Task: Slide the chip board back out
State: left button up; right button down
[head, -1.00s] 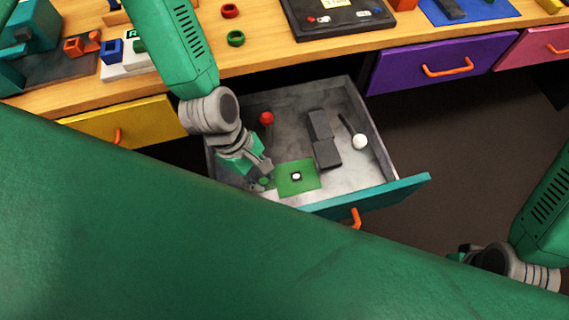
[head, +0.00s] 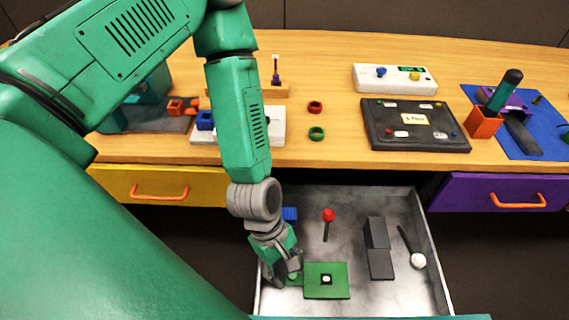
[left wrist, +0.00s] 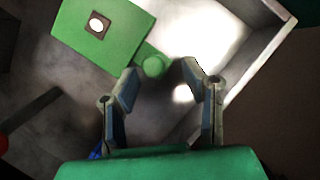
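The green chip board (head: 340,291) lies flat in the open drawer (head: 342,206), with a small dark chip with a white top (head: 326,280) on it. A narrow tab with a round green knob sticks out from its left side; the knob (left wrist: 153,66) shows clearly in the left wrist view. My left gripper (head: 287,281) is down in the drawer at the board's left. In the left wrist view its fingers (left wrist: 155,72) are parted, with the knob between or just beyond the tips. I cannot tell whether they touch it. My right gripper is out of view.
The drawer also holds a red-knobbed stick (head: 328,216), a dark grey block (head: 378,250), a white-ended stick (head: 418,261) and a blue piece (head: 290,214). The desk edge (head: 330,164) overhangs the drawer's back. A purple drawer (head: 490,192) is shut at right.

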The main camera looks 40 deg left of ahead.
pick_arm(q)
jog(key=v, duration=1.1)
jog(key=shift+r, duration=0.35)
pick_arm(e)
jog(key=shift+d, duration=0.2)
pick_arm(q)
jog(key=shift+d, duration=0.15)
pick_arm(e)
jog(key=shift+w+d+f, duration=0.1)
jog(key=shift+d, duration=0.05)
